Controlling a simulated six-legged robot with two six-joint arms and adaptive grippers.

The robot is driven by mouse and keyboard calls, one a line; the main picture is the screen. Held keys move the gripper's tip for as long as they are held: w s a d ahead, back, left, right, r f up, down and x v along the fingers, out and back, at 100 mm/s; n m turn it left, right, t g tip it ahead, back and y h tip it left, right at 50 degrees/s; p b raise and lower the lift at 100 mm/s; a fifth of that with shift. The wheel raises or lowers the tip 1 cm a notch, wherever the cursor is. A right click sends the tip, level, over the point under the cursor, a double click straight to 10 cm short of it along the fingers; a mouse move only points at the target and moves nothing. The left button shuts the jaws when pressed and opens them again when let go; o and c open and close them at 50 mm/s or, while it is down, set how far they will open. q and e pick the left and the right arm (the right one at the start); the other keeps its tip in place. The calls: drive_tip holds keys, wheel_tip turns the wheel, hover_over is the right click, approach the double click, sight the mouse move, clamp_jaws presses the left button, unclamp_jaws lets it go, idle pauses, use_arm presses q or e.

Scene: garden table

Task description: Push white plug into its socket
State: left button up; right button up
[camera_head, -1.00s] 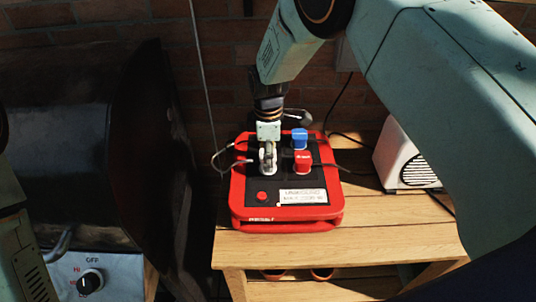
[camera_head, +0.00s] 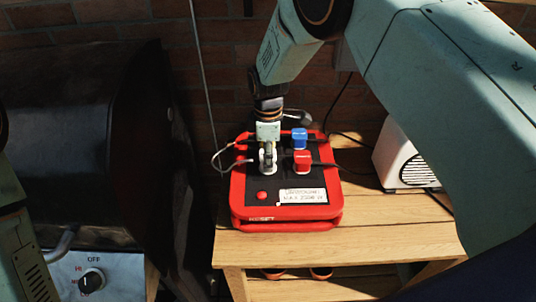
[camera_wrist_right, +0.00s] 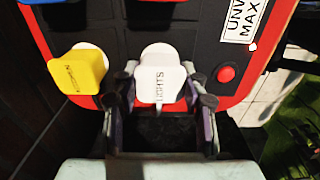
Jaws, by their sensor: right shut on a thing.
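The white plug (camera_wrist_right: 160,78), labelled LIGHTS, is between the fingers of my right gripper (camera_wrist_right: 160,92) in the right wrist view. In the head view my right gripper (camera_head: 268,152) points down over the left part of the red power board (camera_head: 236,205), shut on the white plug (camera_head: 268,171). The plug stands about upright on the board's black top. Its socket is hidden beneath it, so I cannot tell how deep it sits. My left gripper is out of view.
A yellow plug (camera_wrist_right: 80,72) is beside the white one in the wrist view. Blue (camera_head: 299,138) and red (camera_head: 302,161) plugs stand right of my gripper. A red button (camera_head: 262,196) is at the front. A white vented box (camera_head: 400,158) and a dark grill (camera_head: 90,140) flank the board.

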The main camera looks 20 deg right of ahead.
drive_tip(key=shift+f, duration=0.65)
drive_tip(key=o, duration=1.1)
drive_tip(key=shift+o, duration=0.2)
drive_tip(key=shift+r, duration=0.1)
wheel_tip(320, 180, up, 12)
